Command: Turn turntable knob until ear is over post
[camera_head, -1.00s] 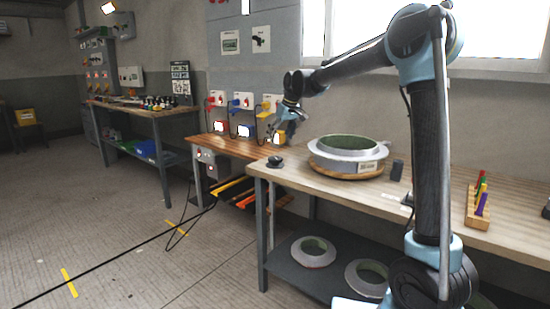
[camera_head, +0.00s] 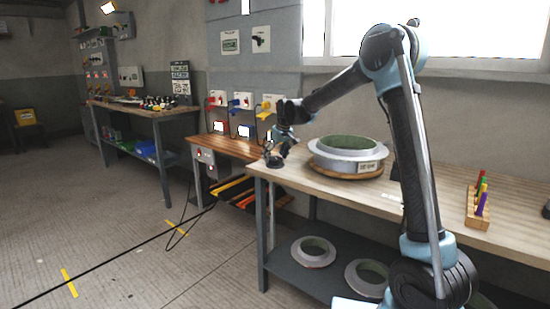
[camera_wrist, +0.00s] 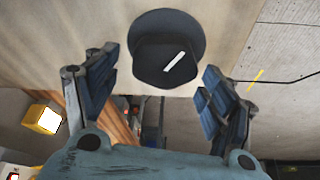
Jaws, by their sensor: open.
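The dark knob (camera_head: 276,162) sits on the left end of the wooden bench. In the wrist view the knob (camera_wrist: 166,62) is round and dark with a white pointer line, slanting up to the right. My gripper (camera_head: 275,152) is just above the knob. In the wrist view my open gripper (camera_wrist: 160,68) has one blue-padded finger on each side of the knob, with gaps to it. The turntable (camera_head: 343,172) is a wooden disc carrying a pale flanged ring mould (camera_head: 345,158) with a green inside and a label. I cannot make out the ear or the post; my arm covers part of the bench.
A wooden block with coloured pegs (camera_head: 480,205) stands on the bench at the right. Ring moulds (camera_head: 313,252) lie on the shelf below. A lower bench (camera_head: 232,146) with a control box adjoins at the left. Cables run across the floor.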

